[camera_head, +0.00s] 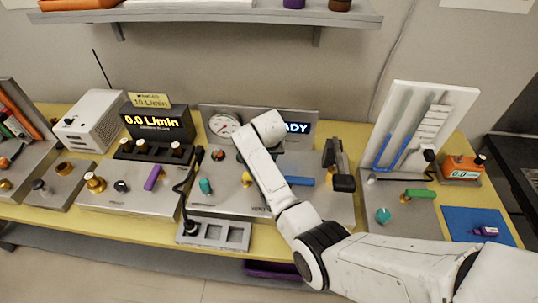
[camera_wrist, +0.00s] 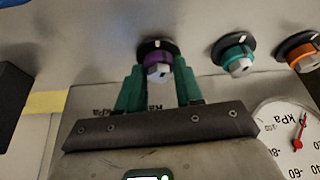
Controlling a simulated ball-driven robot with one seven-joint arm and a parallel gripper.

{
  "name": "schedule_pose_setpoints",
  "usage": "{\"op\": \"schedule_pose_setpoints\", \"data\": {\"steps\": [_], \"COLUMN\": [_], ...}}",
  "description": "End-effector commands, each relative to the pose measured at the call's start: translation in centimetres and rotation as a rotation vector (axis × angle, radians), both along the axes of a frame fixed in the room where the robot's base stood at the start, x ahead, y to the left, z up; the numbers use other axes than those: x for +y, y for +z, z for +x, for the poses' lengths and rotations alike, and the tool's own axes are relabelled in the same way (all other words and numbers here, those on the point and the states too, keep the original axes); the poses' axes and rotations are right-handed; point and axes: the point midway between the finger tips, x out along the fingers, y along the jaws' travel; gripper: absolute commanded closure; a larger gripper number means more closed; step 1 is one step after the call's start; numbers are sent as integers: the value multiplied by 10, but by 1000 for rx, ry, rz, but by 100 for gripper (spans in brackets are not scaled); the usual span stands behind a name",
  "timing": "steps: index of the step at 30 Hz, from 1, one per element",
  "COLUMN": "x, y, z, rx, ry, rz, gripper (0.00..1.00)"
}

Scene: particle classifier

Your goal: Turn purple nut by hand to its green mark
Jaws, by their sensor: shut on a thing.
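The purple nut (camera_wrist: 158,60) shows in the wrist view on a round black base with a white line, on a grey metal panel. My gripper (camera_wrist: 159,80) is shut on it, with one green finger on its left and one on its right. A pale, faceted end shows between the fingers. I cannot make out a green mark on the base; the fingers cover part of the nut's surroundings. In the head view my white arm reaches over the middle panel and hides the nut and the fingertips.
In the wrist view a teal knob (camera_wrist: 236,57) and an orange knob (camera_wrist: 300,52) sit right of the nut, and a pressure gauge (camera_wrist: 289,128) lies near the gripper's right side. In the head view a blue handle (camera_head: 299,181) and a black clamp-like device (camera_head: 341,167) stand right of my arm.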

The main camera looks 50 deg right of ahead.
Motion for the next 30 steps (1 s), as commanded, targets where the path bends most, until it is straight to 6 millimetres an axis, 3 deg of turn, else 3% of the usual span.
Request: {"op": "schedule_pose_setpoints", "data": {"steps": [21, 30], "x": [1, 1], "y": [0, 3], "z": [6, 7], "rx": [-8, -9], "ry": [-676, -847], "rz": [-3, -3], "gripper": [95, 95]}}
